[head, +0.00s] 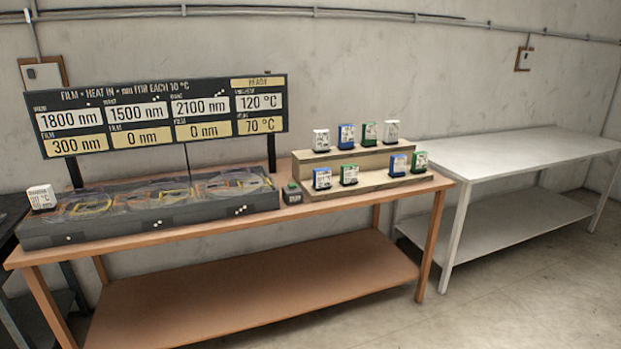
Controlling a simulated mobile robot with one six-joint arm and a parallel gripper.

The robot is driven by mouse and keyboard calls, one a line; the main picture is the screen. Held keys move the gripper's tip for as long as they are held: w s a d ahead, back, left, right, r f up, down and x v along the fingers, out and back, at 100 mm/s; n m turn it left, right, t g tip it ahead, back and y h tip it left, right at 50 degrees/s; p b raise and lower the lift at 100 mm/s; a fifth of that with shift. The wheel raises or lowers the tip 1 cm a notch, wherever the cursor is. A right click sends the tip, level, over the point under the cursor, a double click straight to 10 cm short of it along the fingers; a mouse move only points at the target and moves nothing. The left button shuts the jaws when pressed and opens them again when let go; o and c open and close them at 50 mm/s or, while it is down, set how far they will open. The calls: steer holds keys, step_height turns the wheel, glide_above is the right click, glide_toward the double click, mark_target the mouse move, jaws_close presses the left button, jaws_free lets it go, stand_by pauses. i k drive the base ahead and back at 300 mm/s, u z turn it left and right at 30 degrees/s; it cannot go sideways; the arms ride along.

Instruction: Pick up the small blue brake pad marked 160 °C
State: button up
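Small upright blocks with printed labels stand on a two-step wooden rack on the brown table. Three look blue: one on the upper step (346,136), one at the left of the lower step (322,178), and one toward the right of the lower step (398,164). Their labels are too small to read, so I cannot tell which is marked 160 °C. Green and white blocks stand among them, including a green one (419,161) at the lower right end. My gripper is not in view.
A display board (165,113) stands behind. A bare grey table (510,150) stands right. Floor in front is clear.

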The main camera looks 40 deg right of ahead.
mark_target(322, 176)
steer(key=z, duration=0.15)
steer(key=i, duration=1.25)
steer(key=z, duration=0.45)
